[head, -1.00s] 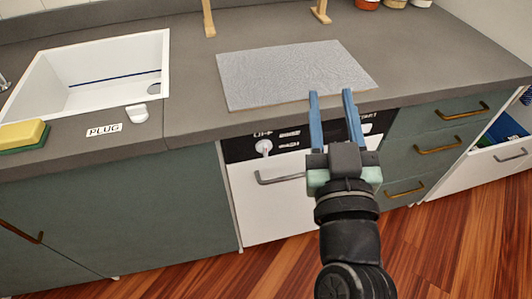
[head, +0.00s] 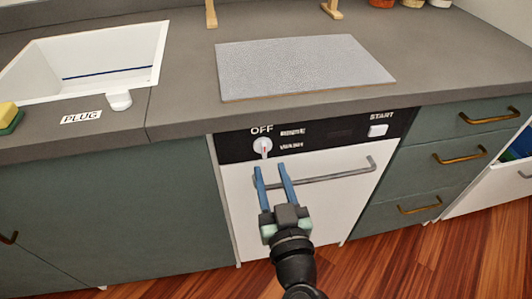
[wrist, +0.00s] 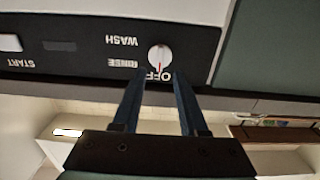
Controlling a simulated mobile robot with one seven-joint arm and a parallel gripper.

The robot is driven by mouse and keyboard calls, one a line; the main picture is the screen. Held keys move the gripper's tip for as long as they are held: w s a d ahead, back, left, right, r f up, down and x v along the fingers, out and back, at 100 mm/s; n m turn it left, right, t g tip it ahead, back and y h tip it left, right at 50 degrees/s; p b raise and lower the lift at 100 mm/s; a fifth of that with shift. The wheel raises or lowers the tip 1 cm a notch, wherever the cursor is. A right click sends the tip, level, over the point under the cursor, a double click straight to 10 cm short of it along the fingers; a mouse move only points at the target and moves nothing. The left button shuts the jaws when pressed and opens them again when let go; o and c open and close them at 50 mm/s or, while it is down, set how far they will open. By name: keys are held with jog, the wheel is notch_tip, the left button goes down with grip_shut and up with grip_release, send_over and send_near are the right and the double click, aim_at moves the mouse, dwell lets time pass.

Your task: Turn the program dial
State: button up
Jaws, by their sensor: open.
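The program dial (head: 263,147) is a white round knob with a red mark, at the left of the dishwasher's black control panel (head: 340,131). OFF is printed above it, and RINSE and WASH to its right. In the wrist view the panel is upside down and the dial (wrist: 159,58) lies just beyond the fingertips, its red mark toward OFF or close to it. My gripper (head: 272,168) has two blue fingers, open and empty, just below the dial in the head view. In the wrist view the fingers (wrist: 158,80) appear on either side of the dial's line; contact cannot be told.
A grey bar handle (head: 330,178) crosses the white door behind my fingers. A white START button (head: 378,131) is at the panel's right. A grey board (head: 300,66) lies on the counter above, with a sink (head: 142,40) to the left.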

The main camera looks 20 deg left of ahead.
aim_at(264, 152)
jog(key=shift+x, duration=2.6)
grip_shut()
